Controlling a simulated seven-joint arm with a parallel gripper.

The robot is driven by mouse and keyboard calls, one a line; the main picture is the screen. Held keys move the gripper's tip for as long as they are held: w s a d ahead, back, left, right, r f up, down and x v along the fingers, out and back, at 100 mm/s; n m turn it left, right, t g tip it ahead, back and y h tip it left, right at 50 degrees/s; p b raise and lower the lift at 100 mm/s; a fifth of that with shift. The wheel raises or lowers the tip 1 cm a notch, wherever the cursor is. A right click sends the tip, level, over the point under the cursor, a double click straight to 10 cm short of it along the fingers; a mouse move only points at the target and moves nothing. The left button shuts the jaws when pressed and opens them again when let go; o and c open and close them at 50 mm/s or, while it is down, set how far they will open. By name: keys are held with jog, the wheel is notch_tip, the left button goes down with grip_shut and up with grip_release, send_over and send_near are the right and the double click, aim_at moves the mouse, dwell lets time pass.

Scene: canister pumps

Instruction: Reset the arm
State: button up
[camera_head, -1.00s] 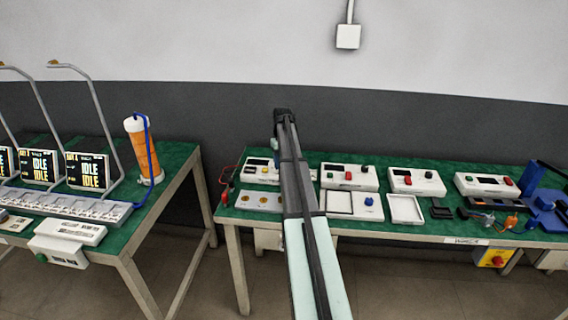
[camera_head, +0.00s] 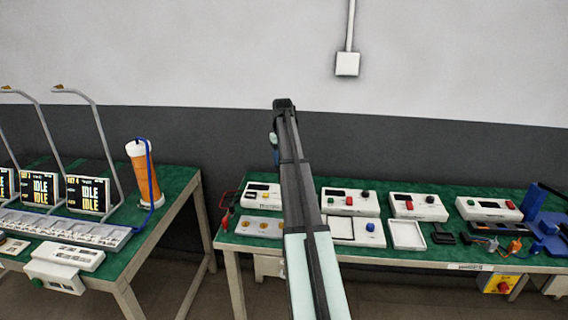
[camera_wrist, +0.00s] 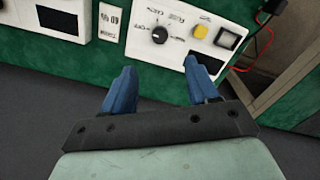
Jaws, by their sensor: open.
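My gripper (camera_wrist: 162,92) shows in the wrist view with its two blue fingers spread apart and nothing between them. Beyond the fingertips is a white control panel (camera_wrist: 140,50) with a black dial and a yellow button, on a green surface. In the head view my arm reaches up and away in the middle of the picture, in front of the right bench. There only a small blue part of the gripper (camera_head: 274,145) shows beside the arm; the rest is hidden behind it.
The right bench (camera_head: 400,258) holds several white instrument boxes, trays and a blue fixture (camera_head: 550,225). The left bench (camera_head: 170,215) carries screens reading IDLE (camera_head: 88,194), curved posts and an orange canister (camera_head: 144,175). A gap separates the benches. A red cable (camera_wrist: 262,45) hangs beside the panel.

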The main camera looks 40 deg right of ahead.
dwell(0.5)
